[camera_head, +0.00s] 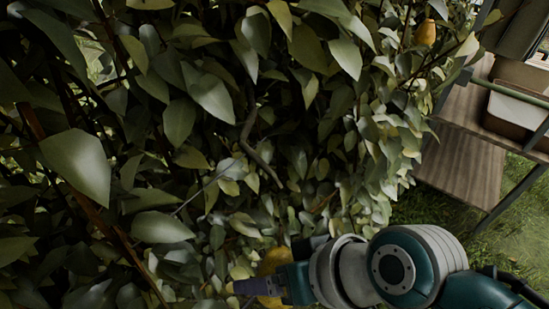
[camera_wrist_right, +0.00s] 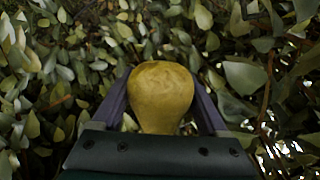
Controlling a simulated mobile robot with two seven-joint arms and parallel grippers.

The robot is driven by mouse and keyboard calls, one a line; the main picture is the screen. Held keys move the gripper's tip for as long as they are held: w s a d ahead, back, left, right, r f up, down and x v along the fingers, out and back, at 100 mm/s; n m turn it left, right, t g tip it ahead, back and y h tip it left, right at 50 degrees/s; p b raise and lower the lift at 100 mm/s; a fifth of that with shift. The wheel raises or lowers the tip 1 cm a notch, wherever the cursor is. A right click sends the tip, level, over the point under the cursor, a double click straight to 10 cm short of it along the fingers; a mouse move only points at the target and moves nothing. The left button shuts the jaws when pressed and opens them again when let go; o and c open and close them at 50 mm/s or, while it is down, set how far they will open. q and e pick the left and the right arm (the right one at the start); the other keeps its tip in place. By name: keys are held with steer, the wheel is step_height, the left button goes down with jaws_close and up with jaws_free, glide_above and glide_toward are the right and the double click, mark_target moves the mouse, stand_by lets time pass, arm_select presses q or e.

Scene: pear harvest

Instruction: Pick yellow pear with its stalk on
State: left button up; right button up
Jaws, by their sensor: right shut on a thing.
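A yellow pear (camera_wrist_right: 161,95) sits between the two fingers of my right gripper (camera_wrist_right: 162,98) in the right wrist view, with a finger against each side. Its wide end faces up in that view, and its stalk cannot be made out. In the head view the pear (camera_head: 272,262) shows at the bottom centre among leaves, partly covered by my right gripper (camera_head: 262,287). Another yellow-orange pear (camera_head: 427,32) hangs in the foliage at the upper right. My left gripper does not show.
Dense foliage (camera_head: 180,120) fills the left and middle of the head view, with thin branches in it. At the right stand a wooden board (camera_head: 465,140) and a white-and-brown container (camera_head: 515,112) on a frame. Grass (camera_head: 510,225) lies open below them.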

mark_target(269, 305)
steer(key=shift+s, duration=0.1)
steer(key=s+t+p, duration=0.1)
steer(key=s+t, duration=0.1)
steer(key=s, duration=0.1)
steer(key=shift+n+t, duration=0.3)
steer(key=shift+n, duration=0.1)
steer(key=s+n+t+b, duration=0.1)
steer(key=s+t+b, duration=0.1)
steer(key=t, duration=0.1)
steer(key=s+n+t+y+b, duration=0.1)
steer(key=s+t+b, duration=0.1)
steer(key=s+b, duration=0.1)
steer(key=shift+s+t+y, duration=0.3)
steer(key=shift+s+t, duration=0.05)
steer(key=shift+t, duration=0.05)
